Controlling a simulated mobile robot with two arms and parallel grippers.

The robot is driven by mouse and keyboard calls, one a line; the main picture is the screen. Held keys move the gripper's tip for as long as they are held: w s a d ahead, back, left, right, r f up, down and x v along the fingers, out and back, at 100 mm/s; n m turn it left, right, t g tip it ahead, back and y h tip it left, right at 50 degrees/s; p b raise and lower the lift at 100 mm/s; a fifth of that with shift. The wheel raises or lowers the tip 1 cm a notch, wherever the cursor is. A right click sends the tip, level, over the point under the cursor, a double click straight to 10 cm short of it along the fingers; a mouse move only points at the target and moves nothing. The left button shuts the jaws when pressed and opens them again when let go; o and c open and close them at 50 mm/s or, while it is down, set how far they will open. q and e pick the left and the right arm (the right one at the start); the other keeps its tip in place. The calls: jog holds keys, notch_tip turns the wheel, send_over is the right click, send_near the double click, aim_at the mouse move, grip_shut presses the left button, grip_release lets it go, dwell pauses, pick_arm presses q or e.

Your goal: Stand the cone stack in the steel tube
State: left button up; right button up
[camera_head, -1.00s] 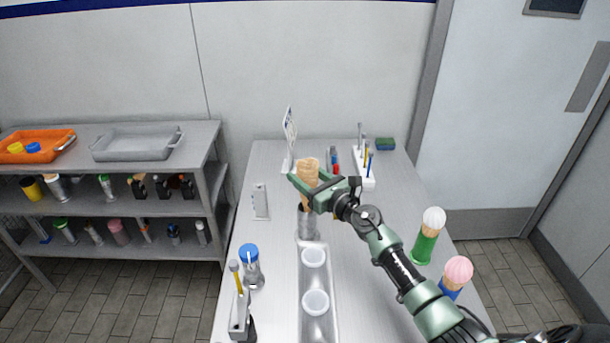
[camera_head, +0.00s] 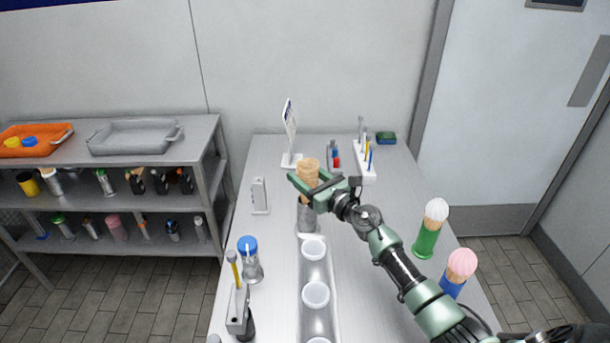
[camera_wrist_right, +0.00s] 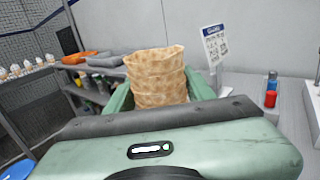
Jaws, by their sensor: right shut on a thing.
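The tan cone stack (camera_head: 308,170) is upright, held in my right gripper (camera_head: 312,184), whose green fingers are shut around it. The stack also shows between the fingers in the right wrist view (camera_wrist_right: 157,77). The steel tube (camera_head: 308,217) stands on the table directly below the gripper in the head view. The stack's lower part shows just above or inside the tube's mouth; how deep it sits I cannot tell. In the wrist view the tube is hidden behind the gripper body. My left gripper is not in view.
A steel tray with white cups (camera_head: 314,250) lies in front of the tube. A blue-capped bottle (camera_head: 250,260) is at left, a sign (camera_head: 290,135) behind. Green and blue holders (camera_head: 428,240) with ice-cream cones stand at right. A shelf (camera_head: 100,165) stands left of the table.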

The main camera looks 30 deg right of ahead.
jog(key=shift+f+b, duration=1.6)
jog(key=shift+f, duration=0.1)
jog(key=o, duration=1)
jog(key=shift+s, duration=0.1)
jog(key=s+d, duration=0.1)
jog(key=s, duration=0.6)
jog(key=shift+s+d, duration=0.25)
